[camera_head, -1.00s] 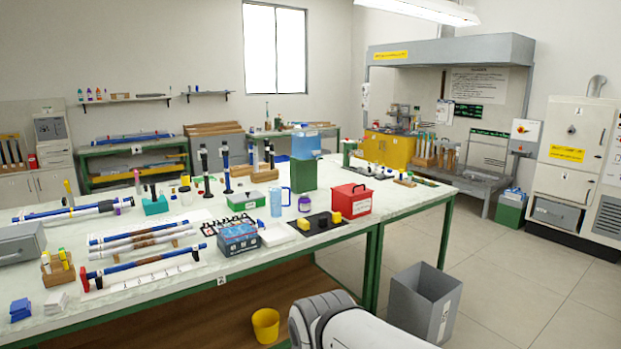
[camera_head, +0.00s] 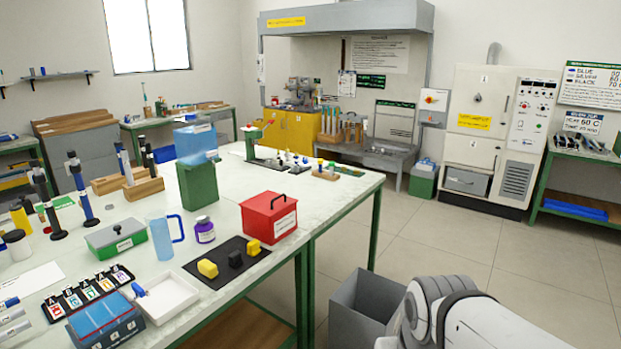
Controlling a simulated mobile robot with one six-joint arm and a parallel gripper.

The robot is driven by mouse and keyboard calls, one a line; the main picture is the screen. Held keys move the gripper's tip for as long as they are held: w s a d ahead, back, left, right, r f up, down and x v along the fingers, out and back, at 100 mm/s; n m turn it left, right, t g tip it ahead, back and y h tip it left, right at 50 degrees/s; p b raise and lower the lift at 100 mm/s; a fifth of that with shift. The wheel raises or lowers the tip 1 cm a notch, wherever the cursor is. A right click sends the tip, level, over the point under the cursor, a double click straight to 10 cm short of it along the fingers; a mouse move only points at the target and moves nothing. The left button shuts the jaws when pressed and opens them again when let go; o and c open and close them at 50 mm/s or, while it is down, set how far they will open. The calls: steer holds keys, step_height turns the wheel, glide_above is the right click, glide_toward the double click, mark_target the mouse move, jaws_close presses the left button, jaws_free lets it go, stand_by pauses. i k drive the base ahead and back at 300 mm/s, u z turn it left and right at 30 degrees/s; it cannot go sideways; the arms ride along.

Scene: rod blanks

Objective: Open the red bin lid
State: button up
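A red bin (camera_head: 268,217) with a black handle on its lid and a white label on its front stands near the right edge of the white-topped table (camera_head: 330,190). Its lid looks closed. A white and grey part of my arm shows at the bottom right, on the floor side of the table. It is apart from the red bin. My gripper is outside the picture.
A grey open bin (camera_head: 365,308) stands on the floor. Floor at right is clear.

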mark_target(268, 204)
steer(key=u, duration=0.25)
steer(key=i, duration=2)
steer(key=u, duration=0.85)
steer(key=k, duration=0.7)
steer(key=u, duration=0.1)
steer(key=i, duration=0.8)
steer(key=z, duration=0.1)
